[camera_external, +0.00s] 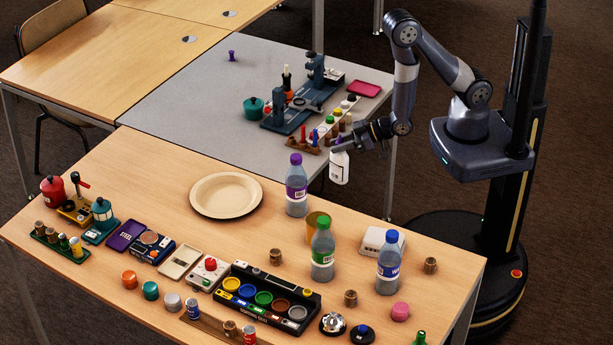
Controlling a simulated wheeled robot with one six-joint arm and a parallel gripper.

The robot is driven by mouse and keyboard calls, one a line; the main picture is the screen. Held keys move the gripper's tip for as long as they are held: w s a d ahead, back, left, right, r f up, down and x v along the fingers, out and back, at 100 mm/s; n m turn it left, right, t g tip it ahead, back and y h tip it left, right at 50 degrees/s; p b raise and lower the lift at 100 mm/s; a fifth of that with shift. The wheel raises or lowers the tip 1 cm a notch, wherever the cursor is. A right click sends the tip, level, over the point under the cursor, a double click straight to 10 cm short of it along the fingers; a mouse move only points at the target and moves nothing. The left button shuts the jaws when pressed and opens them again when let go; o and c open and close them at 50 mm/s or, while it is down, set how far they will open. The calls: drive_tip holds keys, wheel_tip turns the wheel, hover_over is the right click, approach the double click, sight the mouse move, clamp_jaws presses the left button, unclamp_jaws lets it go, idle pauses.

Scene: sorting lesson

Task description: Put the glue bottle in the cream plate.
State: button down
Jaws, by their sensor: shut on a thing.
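The cream plate (226,194) lies on the wooden table, left of the purple-capped bottle, and looks empty. My gripper (350,146) is shut on the glue bottle (339,168), a small white bottle with a dark marking. The bottle hangs roughly upright in the air, to the right of the plate and above the far edge of the wooden table. The fingers cover part of the bottle's top.
A purple-capped bottle (296,186) stands between the plate and my gripper. Green-capped (322,248) and blue-capped (389,263) bottles stand nearer the front. A yellow cup (316,225) and white box (381,241) are close by. Several small items crowd the front.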

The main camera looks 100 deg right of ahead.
drive_tip(key=r+m+h, duration=0.1)
drive_tip(key=w+d+r+m, duration=0.1)
drive_tip(key=shift+w+d+r+h+p, duration=0.2)
drive_tip(key=shift+d+r+h+p, duration=0.1)
drive_tip(key=shift+r+h+p, duration=0.1)
drive_tip(key=w+d+r+h+b, duration=0.1)
drive_tip(key=w+d+b, duration=0.1)
drive_tip(key=w, duration=1)
drive_tip(key=w+d+r+b, duration=0.1)
drive_tip(key=w+d+b, duration=0.2)
drive_tip(key=w, duration=0.9)
drive_tip(key=w+a+r+n+y+b, duration=0.2)
drive_tip(key=w+a+r+n+y, duration=0.2)
drive_tip(key=w+a+r+y, duration=0.3)
wheel_tip(320, 180, down, 10)
drive_tip(key=a+h+b, duration=0.1)
drive_tip(key=b, duration=0.8)
drive_tip(key=shift+w+a+r+t, duration=0.2)
drive_tip(key=shift+w+t, duration=0.05)
drive_tip(key=shift+t, duration=0.05)
